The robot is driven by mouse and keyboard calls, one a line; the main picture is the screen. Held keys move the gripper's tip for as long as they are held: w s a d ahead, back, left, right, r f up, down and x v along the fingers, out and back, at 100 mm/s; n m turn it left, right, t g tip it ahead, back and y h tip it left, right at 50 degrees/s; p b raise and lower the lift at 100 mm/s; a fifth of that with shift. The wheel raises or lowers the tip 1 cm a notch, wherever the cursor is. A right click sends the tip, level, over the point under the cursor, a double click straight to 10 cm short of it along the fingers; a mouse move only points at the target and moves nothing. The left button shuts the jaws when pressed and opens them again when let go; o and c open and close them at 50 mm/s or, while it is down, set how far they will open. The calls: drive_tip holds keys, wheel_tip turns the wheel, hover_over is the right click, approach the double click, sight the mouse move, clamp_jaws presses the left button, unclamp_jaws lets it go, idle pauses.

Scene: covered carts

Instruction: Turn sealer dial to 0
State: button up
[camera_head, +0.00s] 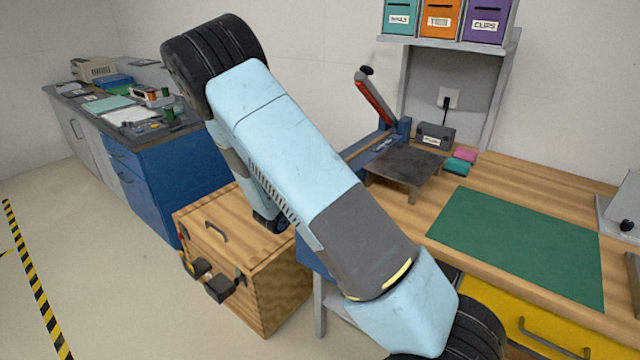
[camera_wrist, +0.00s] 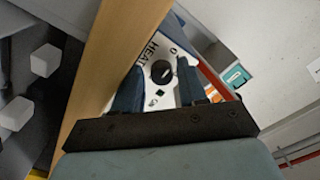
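In the wrist view, the black round dial (camera_wrist: 161,72) sits on a white panel (camera_wrist: 150,52) marked HEAT, with a 0 near its upper right. A small light mark shows on the dial, but I cannot tell exactly where it points. My gripper (camera_wrist: 160,84) is open, with one blue finger on each side of the dial; I cannot tell whether either touches it. In the head view, the sealer (camera_head: 375,104) with its raised red arm and blue base stands on the wooden bench. My arm hides its near side, the dial and my gripper there.
A dark metal stand (camera_head: 405,165), a small grey box (camera_head: 435,135) and pink and teal blocks (camera_head: 464,156) are right of the sealer. A green mat (camera_head: 515,240) lies on the bench. A wooden chest (camera_head: 270,285) stands on the floor below my arm.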

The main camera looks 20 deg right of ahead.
drive_tip(key=shift+f, duration=0.1)
drive_tip(key=v, duration=1.3)
drive_tip(key=shift+s+a, duration=0.25)
drive_tip(key=shift+a, duration=0.1)
